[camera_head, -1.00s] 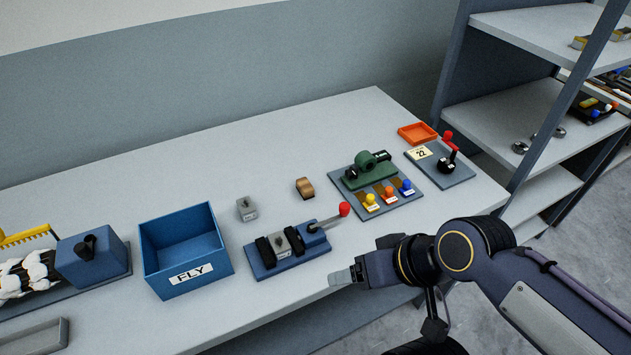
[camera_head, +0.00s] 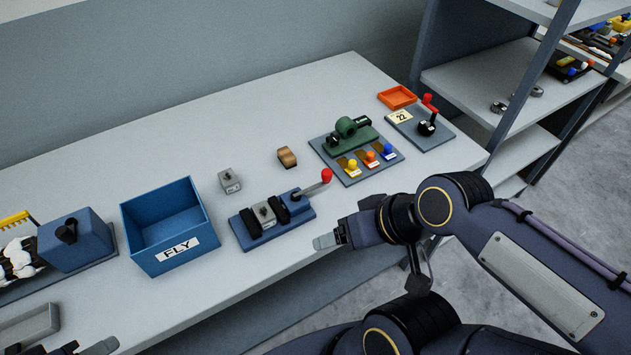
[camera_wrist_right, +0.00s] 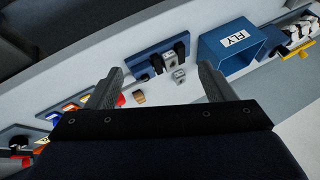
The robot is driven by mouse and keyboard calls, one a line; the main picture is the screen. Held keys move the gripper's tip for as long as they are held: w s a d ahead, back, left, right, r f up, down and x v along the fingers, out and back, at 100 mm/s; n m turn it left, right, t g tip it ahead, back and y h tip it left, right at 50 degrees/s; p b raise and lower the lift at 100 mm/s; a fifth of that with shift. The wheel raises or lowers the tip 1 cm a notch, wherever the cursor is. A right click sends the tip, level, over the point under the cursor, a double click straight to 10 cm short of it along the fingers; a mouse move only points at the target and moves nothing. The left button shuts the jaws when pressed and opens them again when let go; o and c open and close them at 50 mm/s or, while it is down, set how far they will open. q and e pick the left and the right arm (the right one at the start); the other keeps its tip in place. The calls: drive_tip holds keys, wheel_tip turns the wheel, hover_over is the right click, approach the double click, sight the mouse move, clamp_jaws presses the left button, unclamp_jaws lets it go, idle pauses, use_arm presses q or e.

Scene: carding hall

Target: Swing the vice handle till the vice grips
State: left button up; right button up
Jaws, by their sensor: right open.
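The vice (camera_head: 293,218) is a blue block with dark jaws on the bench's front part. A small grey block (camera_head: 263,214) sits between the jaws; I cannot tell whether they touch it. The vice handle (camera_head: 312,189) slants out to the right and ends in a red knob (camera_head: 327,175). The vice also shows in the right wrist view (camera_wrist_right: 147,64), with the red knob (camera_wrist_right: 121,100) beside one finger. My right gripper (camera_head: 328,241) is open and empty, in front of the vice and apart from the handle. My left gripper (camera_head: 88,348) is partly in view at the bottom left.
A blue FLY bin (camera_head: 165,262) stands left of the vice. A loose grey block (camera_head: 230,181) and a brown piece (camera_head: 287,157) lie behind it. A board with coloured knobs (camera_head: 349,178) and a red-knobbed lever (camera_head: 428,125) are to the right, near shelving (camera_head: 490,80).

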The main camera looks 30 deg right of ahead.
idle(0.3)
